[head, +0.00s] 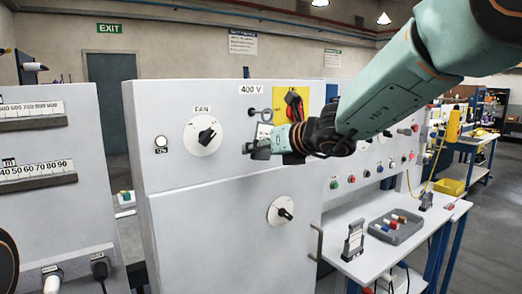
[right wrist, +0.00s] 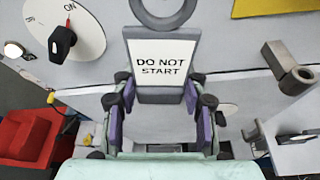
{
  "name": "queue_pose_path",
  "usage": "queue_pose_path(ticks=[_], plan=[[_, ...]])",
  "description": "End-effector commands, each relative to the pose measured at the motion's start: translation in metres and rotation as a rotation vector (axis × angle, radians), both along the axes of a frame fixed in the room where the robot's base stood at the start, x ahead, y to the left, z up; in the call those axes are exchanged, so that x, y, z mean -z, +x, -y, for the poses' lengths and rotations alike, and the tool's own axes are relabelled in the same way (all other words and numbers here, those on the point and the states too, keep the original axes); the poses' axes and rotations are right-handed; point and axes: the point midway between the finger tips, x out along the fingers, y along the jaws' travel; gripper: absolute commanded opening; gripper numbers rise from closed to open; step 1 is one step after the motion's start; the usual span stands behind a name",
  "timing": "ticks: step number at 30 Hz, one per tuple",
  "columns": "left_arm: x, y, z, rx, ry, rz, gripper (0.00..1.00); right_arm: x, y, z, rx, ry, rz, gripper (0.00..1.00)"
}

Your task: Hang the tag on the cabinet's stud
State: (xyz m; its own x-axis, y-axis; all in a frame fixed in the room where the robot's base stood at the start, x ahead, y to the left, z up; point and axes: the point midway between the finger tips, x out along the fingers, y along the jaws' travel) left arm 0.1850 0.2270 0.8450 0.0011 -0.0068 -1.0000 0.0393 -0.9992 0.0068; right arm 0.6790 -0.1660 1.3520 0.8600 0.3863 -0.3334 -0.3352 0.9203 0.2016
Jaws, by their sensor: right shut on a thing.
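The tag is a white plate in a grey frame reading DO NOT START (right wrist: 161,62), with a grey ring at its top. In the head view its ring (head: 266,115) shows above my right gripper (head: 262,148), which hides much of the plate. In the right wrist view my right gripper (right wrist: 163,105) is shut on the tag's lower end. The tag is upright before the cabinet (head: 215,215). A short dark stud (head: 251,112) on the cabinet face, below the 400 V label, appears just left of the ring. I cannot tell the depth gap. My left gripper is out of view.
Near the tag are the FAN dial (head: 203,136), a red-and-black switch on a yellow plate (head: 301,92), a lower knob (head: 281,211) and a handle (head: 318,243). To the right, a bench (head: 375,258) carries a tray (head: 408,234) of coloured pieces and a grey tag-like item (head: 354,240).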

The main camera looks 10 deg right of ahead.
Motion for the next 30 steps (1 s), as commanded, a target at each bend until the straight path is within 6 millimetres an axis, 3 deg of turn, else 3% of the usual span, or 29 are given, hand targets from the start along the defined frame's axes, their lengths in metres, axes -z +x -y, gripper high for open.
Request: queue_pose_path(ticks=[10,11,19,30], plan=[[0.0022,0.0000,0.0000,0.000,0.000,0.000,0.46,0.0019,0.0000,0.0000,0.000,0.000,-0.001,0.05],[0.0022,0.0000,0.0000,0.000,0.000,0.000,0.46,0.0020,-0.0001,0.0000,0.000,0.000,-0.001,0.46],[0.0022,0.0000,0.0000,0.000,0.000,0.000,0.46,0.0016,0.0000,0.0000,0.000,0.000,0.000,0.69],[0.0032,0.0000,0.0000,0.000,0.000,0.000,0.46,0.0005,-0.0030,0.0016,0.001,0.001,0.000,0.70]])
